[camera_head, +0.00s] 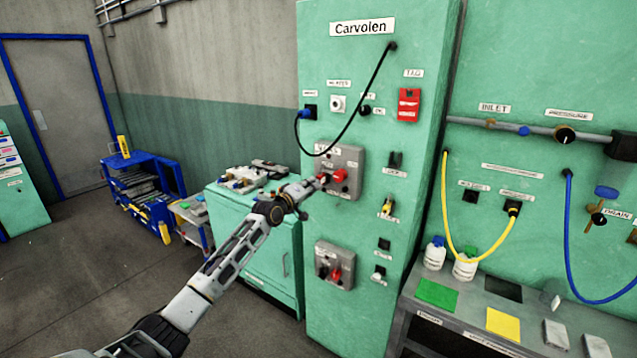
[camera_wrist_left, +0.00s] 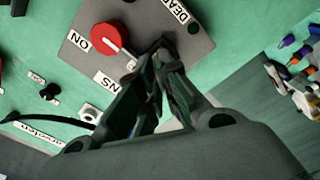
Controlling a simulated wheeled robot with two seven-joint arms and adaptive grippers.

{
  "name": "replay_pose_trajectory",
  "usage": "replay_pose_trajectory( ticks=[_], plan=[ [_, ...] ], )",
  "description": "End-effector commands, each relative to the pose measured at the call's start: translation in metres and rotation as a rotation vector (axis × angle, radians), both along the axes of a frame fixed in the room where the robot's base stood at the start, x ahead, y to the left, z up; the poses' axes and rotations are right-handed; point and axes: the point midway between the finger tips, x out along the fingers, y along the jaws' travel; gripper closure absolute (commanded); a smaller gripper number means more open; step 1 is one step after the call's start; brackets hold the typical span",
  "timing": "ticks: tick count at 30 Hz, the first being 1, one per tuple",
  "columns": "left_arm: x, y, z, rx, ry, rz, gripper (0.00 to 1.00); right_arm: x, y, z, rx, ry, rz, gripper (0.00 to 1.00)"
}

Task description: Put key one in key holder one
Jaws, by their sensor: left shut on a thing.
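My left gripper (camera_head: 318,182) reaches in front of the upper grey switch panel (camera_head: 352,157) on the green Carvolen cabinet. In the left wrist view its fingertips (camera_wrist_left: 162,52) are shut together close to the panel's face. I take the small thing pinched there for key one; the fingers hide nearly all of it. I cannot tell whether it touches the panel. A red knob (camera_wrist_left: 110,38) sits beside the fingertips, with an ON label next to it. A small dark round spot (camera_wrist_left: 193,28) is on the panel past the tips. I cannot make out which part is key holder one.
A lower grey panel (camera_head: 335,262) with red and black knobs is below. A black cable (camera_head: 362,110) hangs across the cabinet above my gripper. A low green cabinet (camera_head: 262,245) with parts on top stands to the left. A table with coloured mats (camera_head: 503,324) is at right.

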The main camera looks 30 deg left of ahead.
Motion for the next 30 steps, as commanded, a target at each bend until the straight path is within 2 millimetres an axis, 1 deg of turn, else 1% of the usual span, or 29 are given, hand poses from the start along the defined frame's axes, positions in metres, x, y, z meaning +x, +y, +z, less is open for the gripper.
replay_pose_trajectory(
  ticks=[30],
  plan=[
    [-0.014, 0.001, 0.0, 0.0, 0.0, 0.0, 1.0, 0.0, 0.0, 0.009, 0.0, 0.0, 0.0, 0.6]
  ],
)
